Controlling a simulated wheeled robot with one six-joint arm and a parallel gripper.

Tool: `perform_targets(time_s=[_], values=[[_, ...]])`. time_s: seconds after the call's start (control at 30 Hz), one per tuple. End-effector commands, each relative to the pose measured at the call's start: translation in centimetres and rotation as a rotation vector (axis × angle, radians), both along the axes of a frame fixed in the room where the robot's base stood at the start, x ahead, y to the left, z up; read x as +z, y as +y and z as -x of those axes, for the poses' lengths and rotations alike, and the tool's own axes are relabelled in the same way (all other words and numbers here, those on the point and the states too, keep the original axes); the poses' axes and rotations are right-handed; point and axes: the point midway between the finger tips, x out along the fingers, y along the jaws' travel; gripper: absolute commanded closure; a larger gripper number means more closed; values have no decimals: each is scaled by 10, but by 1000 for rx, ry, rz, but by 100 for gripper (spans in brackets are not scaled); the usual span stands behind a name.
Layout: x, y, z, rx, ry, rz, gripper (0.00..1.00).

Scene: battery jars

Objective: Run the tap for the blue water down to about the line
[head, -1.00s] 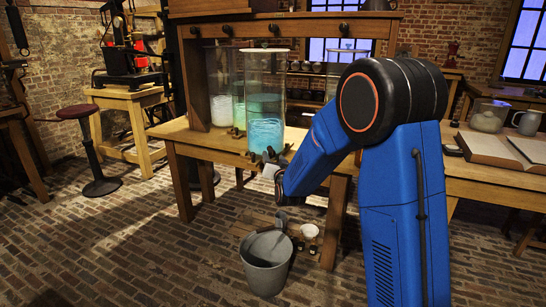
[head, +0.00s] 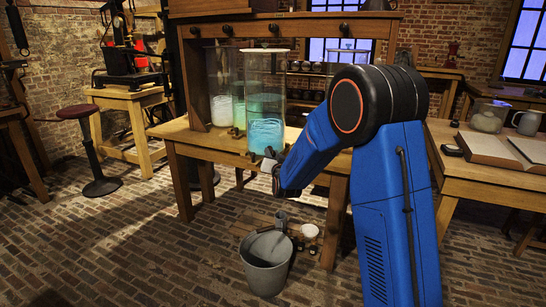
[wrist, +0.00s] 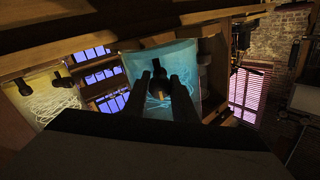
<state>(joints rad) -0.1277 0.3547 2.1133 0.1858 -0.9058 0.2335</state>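The tall glass jar of blue water (head: 265,108) stands at the front of the wooden stand. Pale swirls show in its lower part; I cannot make out a level line. In the wrist view the blue jar (wrist: 190,60) fills the middle, with its dark tap (wrist: 158,70) low on its front. My gripper (wrist: 163,82) points at this tap, its two dark fingers apart on either side of it. I cannot tell whether they touch it. In the head view my gripper (head: 271,160) is small and partly hidden by my arm. A grey bucket (head: 266,274) stands on the floor below.
An open book (head: 490,150) lies on the right table.

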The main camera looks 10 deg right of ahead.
Motion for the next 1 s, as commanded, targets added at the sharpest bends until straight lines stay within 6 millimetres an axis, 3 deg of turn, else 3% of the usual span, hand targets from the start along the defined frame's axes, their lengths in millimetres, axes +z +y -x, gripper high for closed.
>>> perform_targets(time_s=[0.23, 0.7, 1.0], values=[[0, 0, 0, 0, 1, 39, 97], [0, 0, 0, 0, 9, 500, 97], [0, 0, 0, 0, 12, 615, 97]])
